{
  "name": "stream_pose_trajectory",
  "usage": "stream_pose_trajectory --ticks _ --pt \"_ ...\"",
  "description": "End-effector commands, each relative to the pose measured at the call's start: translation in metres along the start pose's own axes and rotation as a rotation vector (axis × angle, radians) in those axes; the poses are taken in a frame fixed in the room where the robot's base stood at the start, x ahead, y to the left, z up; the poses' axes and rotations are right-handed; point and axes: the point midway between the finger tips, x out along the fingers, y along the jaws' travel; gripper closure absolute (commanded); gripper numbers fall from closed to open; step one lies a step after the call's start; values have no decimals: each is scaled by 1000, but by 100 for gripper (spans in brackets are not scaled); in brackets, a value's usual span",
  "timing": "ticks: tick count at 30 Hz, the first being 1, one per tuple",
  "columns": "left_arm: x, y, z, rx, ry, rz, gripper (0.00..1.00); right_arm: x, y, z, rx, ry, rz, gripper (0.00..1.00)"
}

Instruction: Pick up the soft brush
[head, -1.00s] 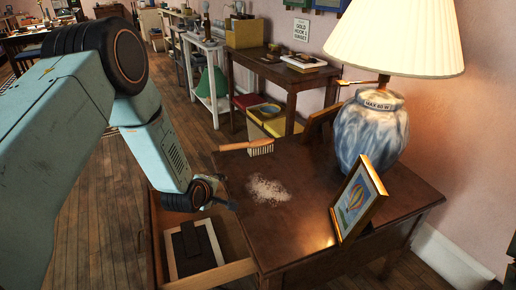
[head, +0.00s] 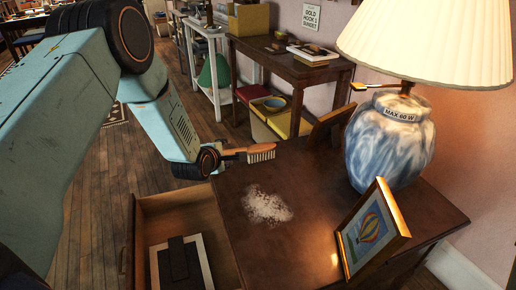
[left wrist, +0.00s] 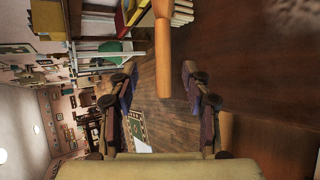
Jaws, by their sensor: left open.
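The soft brush (head: 261,153), with an orange-brown wooden handle and pale bristles, lies at the far left edge of the dark wooden side table (head: 235,230). Its handle sticks out toward my left gripper (head: 215,158), which is beside the handle end at the table's edge. In the left wrist view the brush handle (left wrist: 163,45) reaches down from the top, its end between the two spread fingertips (left wrist: 158,75). The jaws are open, with gaps beside the handle. My right gripper is not in view.
A patch of white powder (head: 267,206) lies on the tabletop. A framed balloon picture (head: 370,232) and a blue-white lamp (head: 390,145) stand to the right. An open drawer (head: 150,210) holding a dark-and-white flat item juts out below my arm.

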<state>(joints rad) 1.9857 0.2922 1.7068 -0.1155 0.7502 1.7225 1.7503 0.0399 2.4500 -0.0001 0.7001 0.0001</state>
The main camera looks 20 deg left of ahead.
Motion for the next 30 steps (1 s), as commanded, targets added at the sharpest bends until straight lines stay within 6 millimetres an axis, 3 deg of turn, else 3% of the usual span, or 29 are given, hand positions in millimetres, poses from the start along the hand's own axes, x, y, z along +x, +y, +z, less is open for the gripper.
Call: stream_pose_trajectory --ticks 5,14,22,30 --pt "3 -3 -1 -2 0 0 51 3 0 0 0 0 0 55" --pt "29 -8 -4 -1 0 0 51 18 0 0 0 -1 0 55" --pt "65 -11 -10 1 -1 1 51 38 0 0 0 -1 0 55" --pt "76 -8 -10 -1 0 -1 51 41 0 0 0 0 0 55"
